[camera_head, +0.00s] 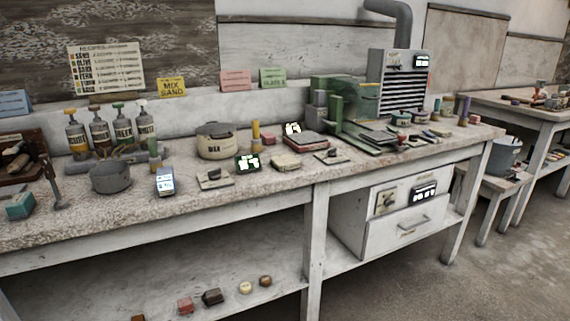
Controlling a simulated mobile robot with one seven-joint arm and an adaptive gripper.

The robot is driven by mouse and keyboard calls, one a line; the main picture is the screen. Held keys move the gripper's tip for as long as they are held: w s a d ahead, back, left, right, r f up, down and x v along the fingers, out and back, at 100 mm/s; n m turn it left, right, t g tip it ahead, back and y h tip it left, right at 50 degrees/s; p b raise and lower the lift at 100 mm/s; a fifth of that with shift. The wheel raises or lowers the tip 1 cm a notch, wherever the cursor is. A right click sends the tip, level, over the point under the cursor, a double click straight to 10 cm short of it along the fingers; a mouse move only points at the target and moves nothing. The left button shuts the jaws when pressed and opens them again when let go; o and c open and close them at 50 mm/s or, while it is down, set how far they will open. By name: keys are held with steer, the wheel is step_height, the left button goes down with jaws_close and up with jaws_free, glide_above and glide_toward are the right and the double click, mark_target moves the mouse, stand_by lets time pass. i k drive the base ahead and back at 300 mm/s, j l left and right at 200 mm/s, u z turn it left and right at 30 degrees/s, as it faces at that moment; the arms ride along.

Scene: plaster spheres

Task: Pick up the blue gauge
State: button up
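A small blue device with a lit white display (165,182), which looks like the blue gauge, stands near the front edge of the workbench (235,198). It sits between a grey metal pot (110,177) on its left and a small flat plate with a dark knob (214,179) on its right. Its front faces the camera and nothing covers it. My gripper is not in view.
A lidded cream pot (214,142), a dark display with green digits (248,162) and several bottles stand behind. A green machine (345,100) stands further right. A teal block (20,206) lies at left. Small blocks lie on the lower shelf (225,270).

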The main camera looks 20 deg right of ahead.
mark_target(165, 182)
steer(key=i+l, duration=0.15)
steer(key=i, duration=1)
